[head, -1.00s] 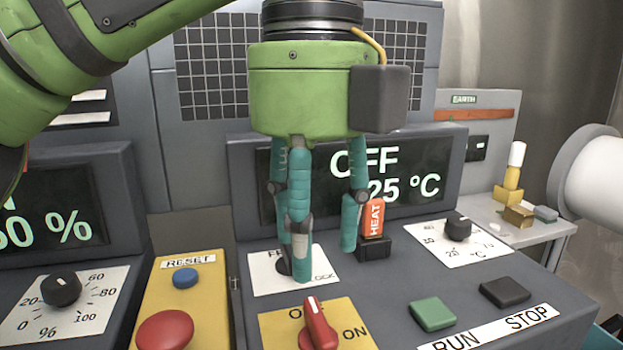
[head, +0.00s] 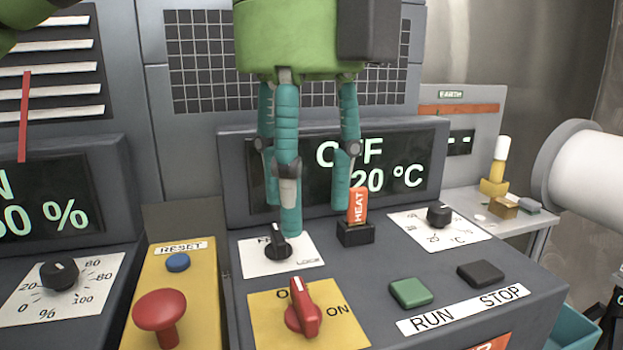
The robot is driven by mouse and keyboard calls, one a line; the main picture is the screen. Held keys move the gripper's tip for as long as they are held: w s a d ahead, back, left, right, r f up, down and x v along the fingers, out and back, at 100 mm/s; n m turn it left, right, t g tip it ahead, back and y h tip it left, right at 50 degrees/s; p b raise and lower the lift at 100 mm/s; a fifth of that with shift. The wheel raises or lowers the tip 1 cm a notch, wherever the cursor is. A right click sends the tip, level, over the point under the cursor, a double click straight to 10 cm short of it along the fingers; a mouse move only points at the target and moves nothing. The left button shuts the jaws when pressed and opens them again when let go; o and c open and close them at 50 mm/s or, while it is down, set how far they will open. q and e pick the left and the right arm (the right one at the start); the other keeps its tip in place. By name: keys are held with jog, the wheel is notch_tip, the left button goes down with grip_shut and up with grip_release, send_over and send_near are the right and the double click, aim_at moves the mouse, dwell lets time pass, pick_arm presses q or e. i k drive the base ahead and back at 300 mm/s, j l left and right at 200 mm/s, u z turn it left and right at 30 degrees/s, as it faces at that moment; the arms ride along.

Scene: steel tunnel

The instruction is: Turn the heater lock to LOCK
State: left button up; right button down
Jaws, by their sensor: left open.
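The knob's pointer tilts up and slightly left, away from the LOCK word. My left gripper (head: 312,205) has teal fingers pointing down, open and empty. Its fingers hang above and behind the knob; one fingertip overlaps the plate in the picture, and I cannot tell whether it touches. The heater display (head: 375,165) reads OFF and 20 °C, partly hidden by the fingers. My right gripper is not in view.
Close by are the red OFF/ON switch (head: 303,312), the orange HEAT key (head: 358,206) in its black socket, the temperature dial (head: 438,216), the green RUN button (head: 410,292) and the black STOP button (head: 480,272). A red mushroom button (head: 160,311) stands at the left.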

aim_at(278, 250)
jog(key=k+l, duration=0.2)
jog(key=k, duration=0.25)
jog(key=k+l, duration=0.2)
jog(key=k, duration=0.2)
jog(key=k+l, duration=0.25)
jog(key=k, duration=0.2)
